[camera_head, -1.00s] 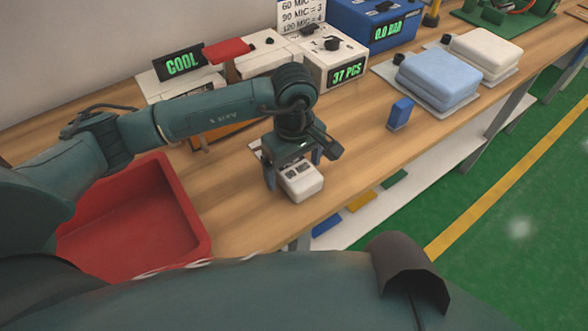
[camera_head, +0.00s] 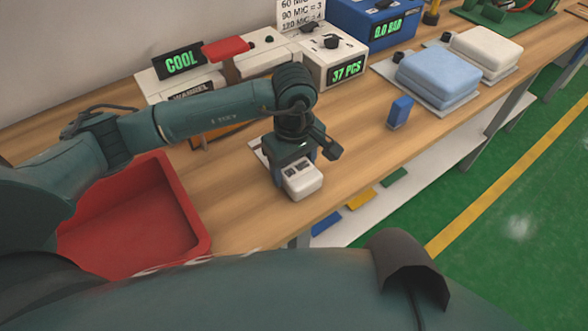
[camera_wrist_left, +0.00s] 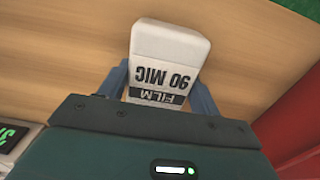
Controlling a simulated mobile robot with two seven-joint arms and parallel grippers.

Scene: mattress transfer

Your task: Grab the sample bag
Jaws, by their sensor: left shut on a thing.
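The sample bag (camera_head: 303,181) is a small white padded block at the front of the wooden bench. In the left wrist view the fingers of my left gripper (camera_wrist_left: 160,85) stand on either side of the bag. I cannot tell whether the bag touches the bench. My right gripper is not in view.
A red bin (camera_head: 140,220) stands left of the bag. A white machine (camera_head: 335,62) reading "37 PCS", a blue block (camera_head: 400,112) and folded blue pads (camera_head: 438,77) are farther back. The bench (camera_head: 365,150) is clear right of the bag.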

